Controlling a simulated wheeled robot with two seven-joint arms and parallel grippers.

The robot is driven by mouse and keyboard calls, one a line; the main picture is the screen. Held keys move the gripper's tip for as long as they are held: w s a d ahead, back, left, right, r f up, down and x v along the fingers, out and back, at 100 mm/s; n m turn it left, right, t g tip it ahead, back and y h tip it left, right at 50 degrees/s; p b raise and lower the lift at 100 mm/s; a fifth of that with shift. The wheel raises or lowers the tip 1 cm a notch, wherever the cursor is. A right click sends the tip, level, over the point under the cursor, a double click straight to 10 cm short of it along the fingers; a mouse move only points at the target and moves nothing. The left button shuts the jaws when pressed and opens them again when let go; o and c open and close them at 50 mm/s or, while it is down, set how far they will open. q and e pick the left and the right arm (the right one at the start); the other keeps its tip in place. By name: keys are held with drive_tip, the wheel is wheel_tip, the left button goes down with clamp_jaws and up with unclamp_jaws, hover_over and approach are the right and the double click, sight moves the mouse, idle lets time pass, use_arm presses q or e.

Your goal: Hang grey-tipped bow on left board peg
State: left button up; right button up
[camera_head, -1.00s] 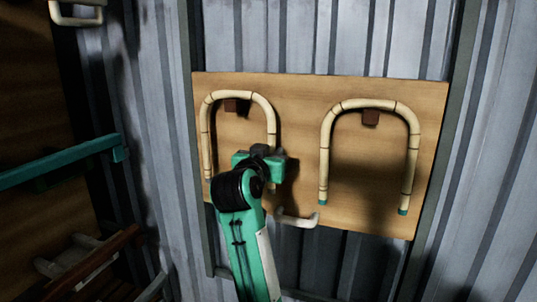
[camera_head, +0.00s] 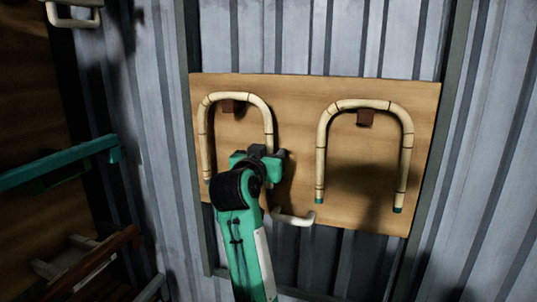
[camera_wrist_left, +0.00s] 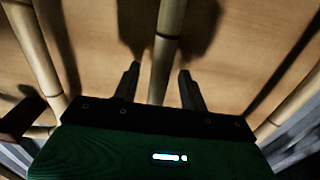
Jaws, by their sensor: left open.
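The plywood board (camera_head: 300,180) on the wall carries two bent rattan bows. The left bow (camera_head: 204,135) hangs with its crown over the brown left peg (camera_head: 228,106); its right leg's end is hidden behind my gripper. My left gripper (camera_head: 270,154) is at that right leg. In the left wrist view, a rattan leg (camera_wrist_left: 165,50) stands between the fingers of my open left gripper (camera_wrist_left: 159,72), with a gap visible on each side. My right gripper is in neither view.
A second bow (camera_head: 322,150) with teal tips hangs on the right peg (camera_head: 366,117). A pale bent piece (camera_head: 294,218) shows at the board's lower edge. A teal bar (camera_head: 60,163) and dark wooden furniture (camera_head: 95,262) stand at the left.

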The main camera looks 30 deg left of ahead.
use_arm(q)
drive_tip(key=b+v, duration=1.1)
drive_tip(key=v, duration=0.2)
drive_tip(key=shift+s+d, duration=0.15)
drive_tip(key=shift+s, duration=0.2)
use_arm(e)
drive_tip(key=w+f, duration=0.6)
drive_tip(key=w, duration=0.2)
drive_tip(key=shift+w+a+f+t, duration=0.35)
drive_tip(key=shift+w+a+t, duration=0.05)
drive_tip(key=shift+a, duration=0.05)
